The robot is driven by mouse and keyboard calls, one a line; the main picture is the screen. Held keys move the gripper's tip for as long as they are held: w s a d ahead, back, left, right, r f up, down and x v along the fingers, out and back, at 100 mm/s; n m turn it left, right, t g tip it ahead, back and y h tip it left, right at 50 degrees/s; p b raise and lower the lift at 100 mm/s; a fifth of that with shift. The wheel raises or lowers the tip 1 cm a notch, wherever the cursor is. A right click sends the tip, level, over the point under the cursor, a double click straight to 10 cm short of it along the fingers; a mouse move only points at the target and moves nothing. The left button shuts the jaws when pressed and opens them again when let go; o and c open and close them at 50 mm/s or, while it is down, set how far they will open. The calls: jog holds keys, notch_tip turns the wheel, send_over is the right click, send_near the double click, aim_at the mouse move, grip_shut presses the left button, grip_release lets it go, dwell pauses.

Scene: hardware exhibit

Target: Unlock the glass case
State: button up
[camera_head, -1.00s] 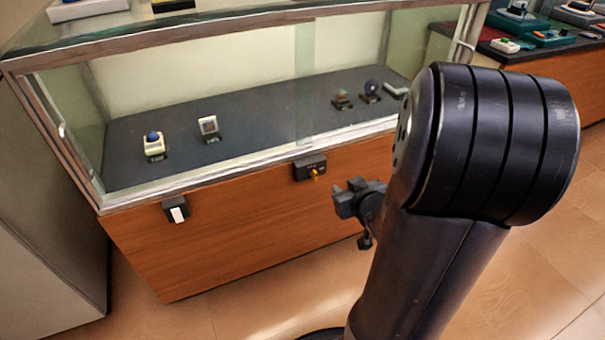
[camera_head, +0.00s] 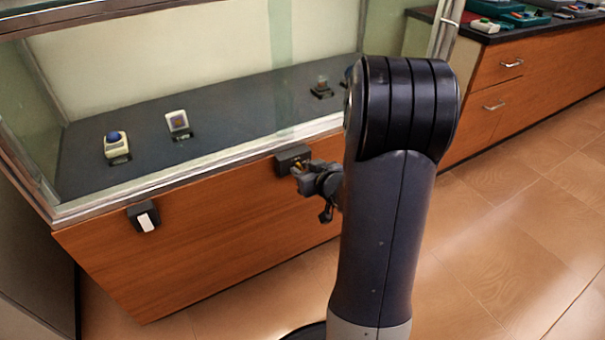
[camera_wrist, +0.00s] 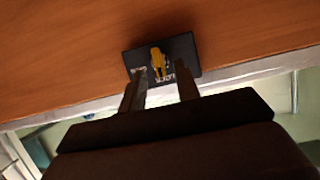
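The glass case (camera_head: 155,189) stands on a wooden base, with its glass front closed above a metal rail. A small black lock box (camera_head: 291,158) is mounted on the wood just under the rail. In the wrist view the lock box (camera_wrist: 188,52) carries a yellow key or knob (camera_wrist: 158,62) in its middle, with partly hidden lettering beneath. My gripper (camera_head: 297,177) is right in front of the lock box. In the wrist view its two fingers (camera_wrist: 160,92) are apart, one either side of the yellow piece and short of it, with nothing between them.
A black box with a white switch (camera_head: 145,217) is on the case's front to the left. Small exhibits, such as a blue-topped one (camera_head: 117,146), stand inside. A drawer counter (camera_head: 510,80) stands at the right. The floor (camera_head: 500,230) at right is clear.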

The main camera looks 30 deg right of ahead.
jog(key=shift+w+f, duration=0.3)
jog(key=shift+w, duration=0.35)
grip_shut()
